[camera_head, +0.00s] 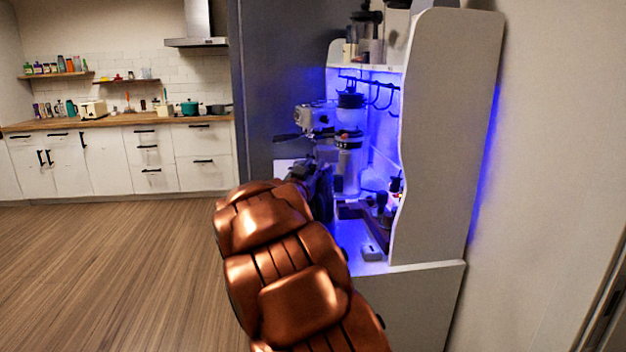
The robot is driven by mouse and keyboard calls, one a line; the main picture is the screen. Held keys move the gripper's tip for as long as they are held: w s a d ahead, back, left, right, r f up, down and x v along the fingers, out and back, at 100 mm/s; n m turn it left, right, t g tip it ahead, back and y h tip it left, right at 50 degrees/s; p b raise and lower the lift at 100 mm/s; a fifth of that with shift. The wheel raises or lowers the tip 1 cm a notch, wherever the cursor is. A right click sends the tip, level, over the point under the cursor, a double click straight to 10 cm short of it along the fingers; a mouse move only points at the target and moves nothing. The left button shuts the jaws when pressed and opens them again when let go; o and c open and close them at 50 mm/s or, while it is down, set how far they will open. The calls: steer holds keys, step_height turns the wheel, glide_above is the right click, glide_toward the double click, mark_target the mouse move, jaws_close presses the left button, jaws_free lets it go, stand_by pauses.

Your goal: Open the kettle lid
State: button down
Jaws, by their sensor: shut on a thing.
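My gripper (320,190) is dark and small in the view, at the end of my copper arm, inside the blue-lit espresso cabinet (440,150). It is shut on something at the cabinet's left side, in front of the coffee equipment. My arm hides much of that spot, so I cannot make out what is held. I cannot pick out the kettle or its lid for certain.
A silver espresso machine (316,117) and a grinder (349,150) stand behind my gripper. A small pale box (372,252) lies near the shelf front. The cabinet's tall side panel bounds the right. Wooden floor (120,270) is clear at left.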

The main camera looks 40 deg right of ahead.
steer(key=shift+r, duration=0.1)
stand_by(0.3)
steer(key=c, duration=1)
jaws_free()
steer(key=v, duration=1.2)
